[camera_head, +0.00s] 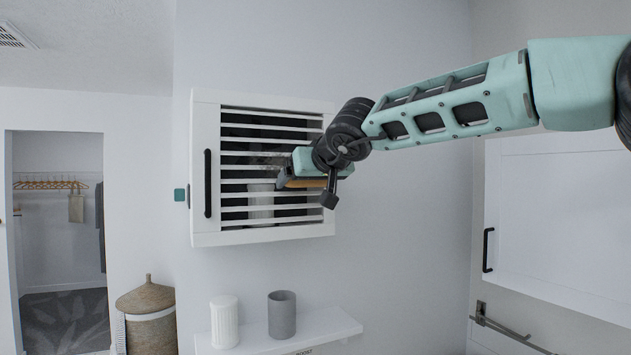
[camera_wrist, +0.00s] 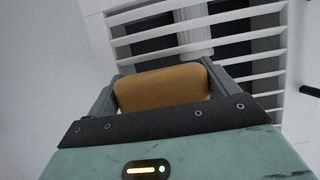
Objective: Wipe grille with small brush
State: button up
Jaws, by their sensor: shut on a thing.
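The grille (camera_head: 235,158) is a set of white horizontal slats on the front of a white wall cabinet. It also shows in the wrist view (camera_wrist: 262,47), with dark gaps between slats. My gripper (camera_head: 284,181) is in front of the right part of the grille. It is shut on the small brush, whose tan wooden body (camera_wrist: 160,90) lies between the fingers in the wrist view. In the head view a strip of the brush (camera_head: 305,183) shows under the gripper. The bristles are hidden, so I cannot tell whether they touch the slats. A faint greyish smudge shows on the slats left of my gripper.
A black handle (camera_head: 208,183) is on the cabinet's left side. Below, a white shelf (camera_head: 325,326) bears a ribbed white cup (camera_head: 224,322) and a grey cup (camera_head: 282,314). A white cupboard (camera_head: 560,220) is at right, a wicker basket (camera_head: 147,318) at lower left.

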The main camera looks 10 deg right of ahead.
jog(key=shift+s+a, duration=0.5)
jog(key=shift+a, duration=1.4)
jog(key=shift+s+a, duration=0.55)
jog(key=shift+a, duration=1.35)
jog(key=shift+s+a, duration=0.5)
jog(key=shift+a, duration=1.4)
jog(key=shift+r, duration=1.1)
jog(key=shift+w+d, duration=0.2)
jog(key=shift+d, duration=0.8)
jog(key=shift+w+d, duration=0.2)
jog(key=shift+d, duration=0.75)
jog(key=shift+w+d, duration=0.6)
jog(key=shift+d, duration=1.2)
jog(key=shift+w+d, duration=0.55)
jog(key=shift+d, duration=1.3)
jog(key=shift+w+d, duration=0.6)
jog(key=shift+d, duration=1.2)
